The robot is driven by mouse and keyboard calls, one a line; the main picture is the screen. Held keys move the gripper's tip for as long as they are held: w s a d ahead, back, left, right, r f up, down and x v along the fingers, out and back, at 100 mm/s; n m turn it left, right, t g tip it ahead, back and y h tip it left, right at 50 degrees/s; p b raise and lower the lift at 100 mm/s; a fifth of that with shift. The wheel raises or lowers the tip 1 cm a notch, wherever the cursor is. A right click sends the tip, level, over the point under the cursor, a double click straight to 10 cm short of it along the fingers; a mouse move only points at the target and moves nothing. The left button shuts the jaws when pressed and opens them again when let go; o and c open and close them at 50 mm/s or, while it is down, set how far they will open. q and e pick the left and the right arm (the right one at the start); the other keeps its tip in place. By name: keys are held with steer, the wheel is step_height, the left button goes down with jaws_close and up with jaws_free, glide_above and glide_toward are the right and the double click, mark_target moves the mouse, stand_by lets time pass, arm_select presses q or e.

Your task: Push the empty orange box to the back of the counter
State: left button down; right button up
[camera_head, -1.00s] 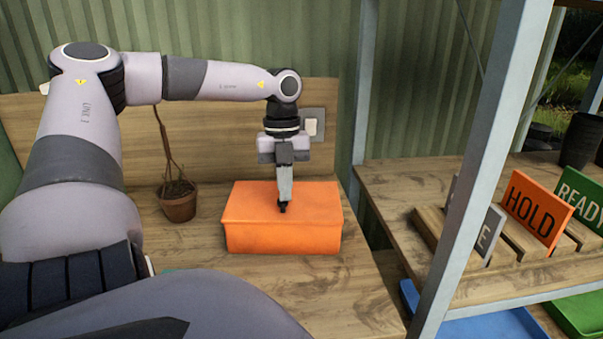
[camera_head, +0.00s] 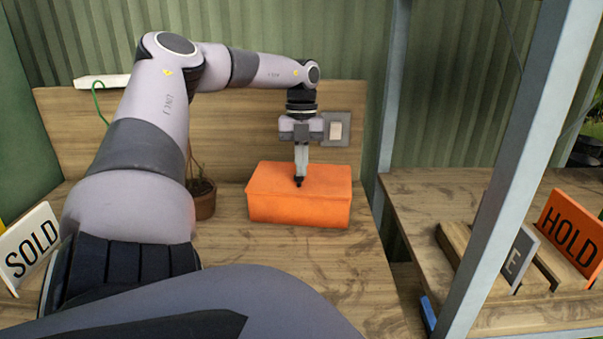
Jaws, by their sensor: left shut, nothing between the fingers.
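The orange box (camera_head: 300,208) sits on the wooden counter (camera_head: 275,255), near the wooden backboard, with its long side facing me. Its top looks like a flat orange face, and I see no contents. My left gripper (camera_head: 299,182) points straight down with its fingers together and empty. Its dark fingertips are at the middle of the box's top and seem to touch it. My right gripper is not in view.
A potted plant (camera_head: 204,199) stands left of the box, partly behind my left arm. A wall switch (camera_head: 336,129) is behind the box. A SOLD sign (camera_head: 30,248) is at left. A metal post (camera_head: 515,170) and a shelf with a HOLD sign (camera_head: 570,238) are at right.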

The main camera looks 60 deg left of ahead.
arm_select(q)
steer(key=shift+a+f, duration=0.35)
steer(key=shift+w+r+p, duration=0.1)
steer(key=shift+r+p, duration=0.4)
steer(key=shift+r, duration=0.05)
steer(key=shift+w+a+r, duration=0.1)
steer(key=shift+a+r, duration=0.05)
step_height(320, 180, up, 6)
steer(key=shift+w+a+r, duration=0.25)
steer(key=shift+a, duration=0.1)
steer(key=shift+d+f, duration=0.1)
